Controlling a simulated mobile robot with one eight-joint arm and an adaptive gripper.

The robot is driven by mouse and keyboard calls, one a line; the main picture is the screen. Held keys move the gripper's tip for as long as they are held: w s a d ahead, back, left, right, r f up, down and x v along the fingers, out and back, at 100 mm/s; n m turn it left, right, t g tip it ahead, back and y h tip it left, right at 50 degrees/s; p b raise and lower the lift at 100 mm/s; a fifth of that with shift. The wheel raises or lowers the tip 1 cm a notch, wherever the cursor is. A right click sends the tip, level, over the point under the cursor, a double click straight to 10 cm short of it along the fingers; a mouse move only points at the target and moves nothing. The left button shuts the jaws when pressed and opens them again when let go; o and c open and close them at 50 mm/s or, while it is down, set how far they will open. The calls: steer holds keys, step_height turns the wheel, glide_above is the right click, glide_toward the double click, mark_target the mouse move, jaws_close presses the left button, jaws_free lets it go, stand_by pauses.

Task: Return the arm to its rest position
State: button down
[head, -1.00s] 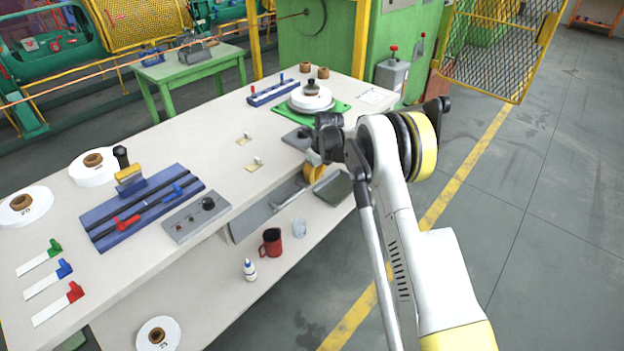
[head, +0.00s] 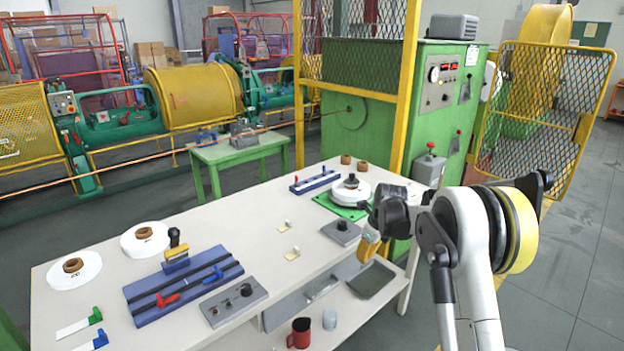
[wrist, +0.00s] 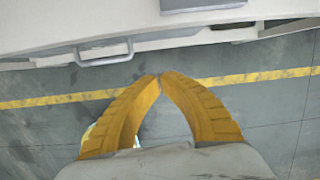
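My gripper (wrist: 159,78) has its two yellow fingers meeting at the tips, with nothing seen between them. In the head view my gripper (head: 368,250) hangs at the right front side of the white workbench (head: 215,228), near the open drawer (head: 300,300). My arm is folded, its black and white joints on the right of the head view. In the wrist view the fingers point toward the bench edge, with the drawer handle (wrist: 103,53) ahead and to the left. The floor shows below them.
The bench carries a blue fixture (head: 184,285), a grey control box (head: 229,302) and white reels (head: 145,238). A green cabinet (head: 372,130) and yellow mesh gate (head: 530,120) stand behind. A red mug (head: 300,333) sits on the lower shelf. Floor at right is clear.

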steer(key=s+a+r+n+t, duration=0.25)
steer(key=s+r+n, duration=0.95)
steer(key=s+r, duration=0.6)
steer(key=s+a+n+t+h, duration=0.1)
steer(key=s+n+t, duration=0.1)
steer(key=s+n, duration=1.4)
steer(key=s, duration=0.6)
steer(key=shift+s+a+r+h, duration=0.15)
steer(key=shift+s+a+h, duration=0.15)
steer(key=shift+s+a, duration=0.1)
